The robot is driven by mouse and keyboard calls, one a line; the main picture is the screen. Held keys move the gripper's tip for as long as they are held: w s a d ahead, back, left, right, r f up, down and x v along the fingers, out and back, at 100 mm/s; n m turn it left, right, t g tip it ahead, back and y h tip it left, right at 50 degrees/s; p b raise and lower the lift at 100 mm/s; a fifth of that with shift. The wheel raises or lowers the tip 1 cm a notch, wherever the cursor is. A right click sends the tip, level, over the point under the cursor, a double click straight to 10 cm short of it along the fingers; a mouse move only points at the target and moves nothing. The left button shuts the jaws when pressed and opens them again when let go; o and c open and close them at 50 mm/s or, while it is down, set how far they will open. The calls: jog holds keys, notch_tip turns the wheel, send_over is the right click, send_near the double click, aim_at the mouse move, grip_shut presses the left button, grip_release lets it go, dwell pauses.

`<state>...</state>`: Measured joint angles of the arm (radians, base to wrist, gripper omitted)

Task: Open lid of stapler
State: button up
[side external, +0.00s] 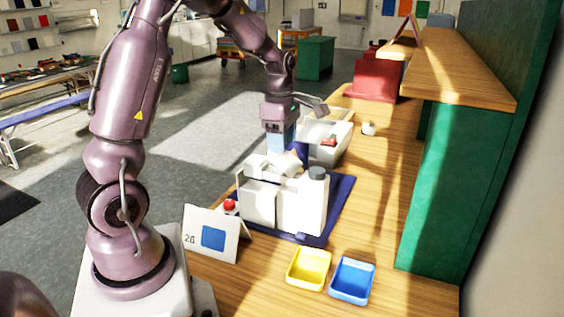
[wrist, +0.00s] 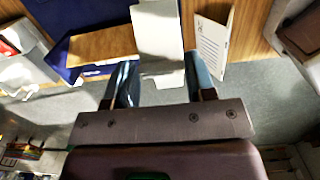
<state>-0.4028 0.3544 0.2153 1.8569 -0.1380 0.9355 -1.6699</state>
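No thing in either view is clearly recognisable as a stapler. A white block-shaped machine (side external: 258,208) with a grey round cap stands upright on a dark blue mat (side external: 340,192). My gripper (side external: 281,148) points down just above the machine's top in the side view. In the wrist view, the two blue-grey fingers of my gripper (wrist: 160,66) are apart, with a white flat part (wrist: 158,28) between them. The part nearly fills the gap. I cannot tell whether the fingers press on it. The fingertips' contact is hidden in the side view.
A white card with a blue square (side external: 213,238) stands at the front left, near a red knob (side external: 229,204). Yellow (side external: 292,283) and blue (side external: 336,294) trays lie in front. A green shelf unit (side external: 437,190) bounds the right.

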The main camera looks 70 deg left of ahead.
aim_at(297, 166)
jog(key=shift+w+d+r, duration=0.2)
jog(key=shift+w+d, duration=0.15)
jog(key=shift+d, duration=0.05)
jog(key=shift+w+d+r+g+y, duration=0.15)
jog(key=shift+w+d+g+y, duration=0.25)
jog(key=shift+w+d, duration=0.05)
dwell(0.3)
jog(key=shift+w+d+g+y, duration=0.3)
jog(key=shift+w+d, duration=0.15)
jog(key=shift+w+d, duration=0.45)
dwell(0.4)
